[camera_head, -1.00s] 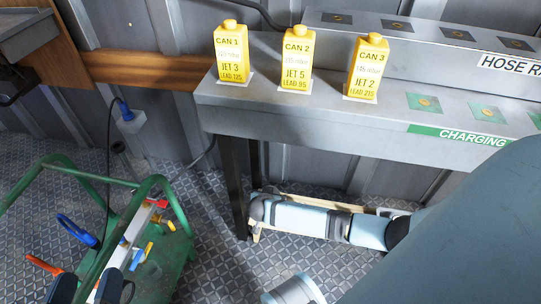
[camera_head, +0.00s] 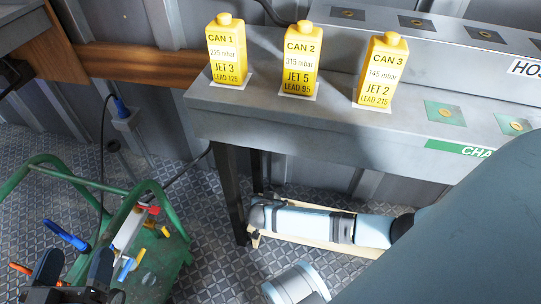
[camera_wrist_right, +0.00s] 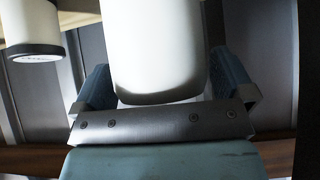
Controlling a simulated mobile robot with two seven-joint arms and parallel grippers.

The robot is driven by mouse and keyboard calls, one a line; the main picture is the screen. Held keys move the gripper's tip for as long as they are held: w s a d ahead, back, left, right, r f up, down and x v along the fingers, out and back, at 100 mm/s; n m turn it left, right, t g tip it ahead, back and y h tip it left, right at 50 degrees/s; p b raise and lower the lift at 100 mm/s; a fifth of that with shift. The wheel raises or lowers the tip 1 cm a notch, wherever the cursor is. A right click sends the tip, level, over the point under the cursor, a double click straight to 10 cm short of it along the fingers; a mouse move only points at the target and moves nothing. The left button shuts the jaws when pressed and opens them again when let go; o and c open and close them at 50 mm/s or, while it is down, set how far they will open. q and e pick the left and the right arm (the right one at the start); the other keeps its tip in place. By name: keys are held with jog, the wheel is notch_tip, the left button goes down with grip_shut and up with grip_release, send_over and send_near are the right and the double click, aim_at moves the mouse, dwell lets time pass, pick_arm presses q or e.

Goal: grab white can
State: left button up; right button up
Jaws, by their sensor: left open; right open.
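A white can (camera_wrist_right: 155,38) stands out large in the right wrist view, between the two blue-grey fingers of my right gripper (camera_wrist_right: 162,88). The gripper is open, and a gap shows beside the can on at least the right side. Contact cannot be told. A second white cylinder with a dark rim (camera_wrist_right: 30,28) is at the upper left of that view. No white can is clear in the head view. My left gripper (camera_head: 75,275) is open at the lower left of the head view, its dark fingers apart near the green cart.
Three yellow cans, CAN 1 (camera_head: 227,52), CAN 2 (camera_head: 300,62) and CAN 3 (camera_head: 381,72), stand on a grey bench (camera_head: 290,121). A green-railed cart (camera_head: 176,215) with several tools is at left. Patterned floor (camera_head: 205,245) lies between cart and bench.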

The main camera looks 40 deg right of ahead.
jog(key=shift+c, duration=0.2)
jog(key=c, duration=0.9)
jog(key=shift+r, duration=0.15)
